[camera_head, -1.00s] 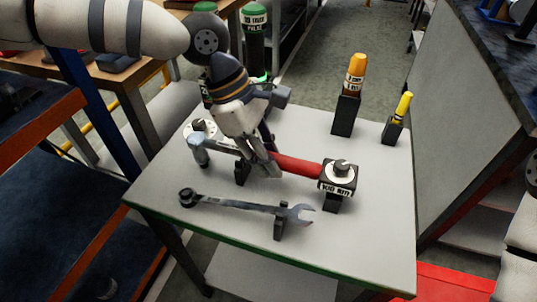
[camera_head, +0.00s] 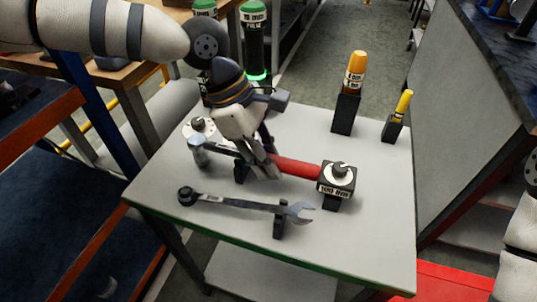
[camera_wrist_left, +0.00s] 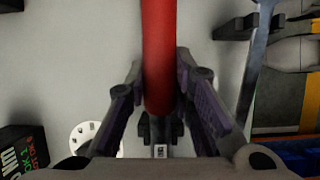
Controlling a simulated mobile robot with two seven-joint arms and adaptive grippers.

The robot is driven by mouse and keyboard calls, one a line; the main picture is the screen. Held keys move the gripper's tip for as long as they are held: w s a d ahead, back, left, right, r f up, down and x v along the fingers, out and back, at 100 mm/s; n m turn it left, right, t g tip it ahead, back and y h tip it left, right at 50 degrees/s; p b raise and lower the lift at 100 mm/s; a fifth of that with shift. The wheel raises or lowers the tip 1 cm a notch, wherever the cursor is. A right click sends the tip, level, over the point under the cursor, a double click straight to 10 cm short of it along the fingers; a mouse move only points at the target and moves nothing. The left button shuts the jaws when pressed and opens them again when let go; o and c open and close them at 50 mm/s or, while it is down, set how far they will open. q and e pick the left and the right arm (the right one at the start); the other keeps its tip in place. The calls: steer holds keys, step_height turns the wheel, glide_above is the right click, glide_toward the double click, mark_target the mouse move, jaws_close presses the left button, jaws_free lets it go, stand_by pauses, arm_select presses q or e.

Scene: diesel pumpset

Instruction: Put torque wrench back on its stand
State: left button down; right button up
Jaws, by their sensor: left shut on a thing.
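The torque wrench has a red handle (camera_head: 295,166) and a grey shaft with a head at its left end, above the grey table. My left gripper (camera_head: 264,172) is shut on it near the middle, from above. In the left wrist view the red handle (camera_wrist_left: 159,50) lies between the two fingers (camera_wrist_left: 160,97). A black support (camera_head: 241,173) stands under the shaft beside the gripper; whether the wrench rests on it I cannot tell. The handle's right end meets a dark box with a dial (camera_head: 337,180); contact is unclear.
A combination wrench (camera_head: 240,204) lies on black supports at the table's front. An orange-topped tool (camera_head: 355,72) and a yellow-handled one (camera_head: 402,104) stand in black holders at the back right. Another dial (camera_head: 198,126) is at the left.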

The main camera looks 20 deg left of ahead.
arm_select(q)
steer(key=shift+f, duration=0.35)
steer(key=c, duration=1.3)
jaws_free()
steer(key=v, duration=1.2)
steer(key=shift+f, duration=0.1)
